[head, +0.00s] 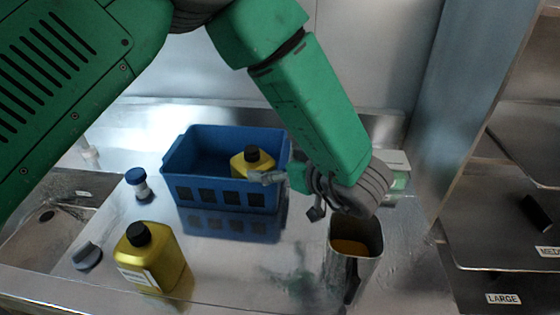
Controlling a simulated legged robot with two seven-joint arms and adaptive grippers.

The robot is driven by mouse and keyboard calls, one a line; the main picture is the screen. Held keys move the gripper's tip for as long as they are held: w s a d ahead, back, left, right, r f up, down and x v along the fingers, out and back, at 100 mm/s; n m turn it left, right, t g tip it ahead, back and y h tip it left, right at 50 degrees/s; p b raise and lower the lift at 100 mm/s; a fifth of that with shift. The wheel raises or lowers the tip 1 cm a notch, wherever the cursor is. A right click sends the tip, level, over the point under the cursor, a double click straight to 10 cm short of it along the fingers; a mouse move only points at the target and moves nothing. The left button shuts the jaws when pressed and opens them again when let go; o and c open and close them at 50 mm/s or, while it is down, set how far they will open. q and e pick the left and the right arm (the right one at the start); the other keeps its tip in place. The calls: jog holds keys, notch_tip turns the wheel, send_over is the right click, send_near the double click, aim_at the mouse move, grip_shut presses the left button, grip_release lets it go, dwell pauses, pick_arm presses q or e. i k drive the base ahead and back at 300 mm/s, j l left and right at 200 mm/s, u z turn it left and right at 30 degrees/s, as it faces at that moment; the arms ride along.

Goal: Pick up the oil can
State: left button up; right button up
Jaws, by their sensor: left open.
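A yellow can with a black cap and a pale label (165,258) stands upright at the front left of the metal counter. A second yellow can with a black cap (240,163) is in the blue crate (222,193), partly hidden by its front wall. An open-topped metal container (352,270) with something orange-brown inside stands at the right front. I cannot tell for certain which of these is the oil can. My left gripper (290,196) is open and empty, between the crate's right end and the metal container. My right gripper is out of view.
A small blue-capped jar (138,184) stands left of the crate. A dark grey knob-like object (87,256) lies at the counter's left edge, near a sink basin (40,222). Labelled shelves (495,235) stand at the right. The counter between the front can and metal container is clear.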

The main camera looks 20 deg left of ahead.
aim_at(149, 254)
jog(key=k, duration=1.5)
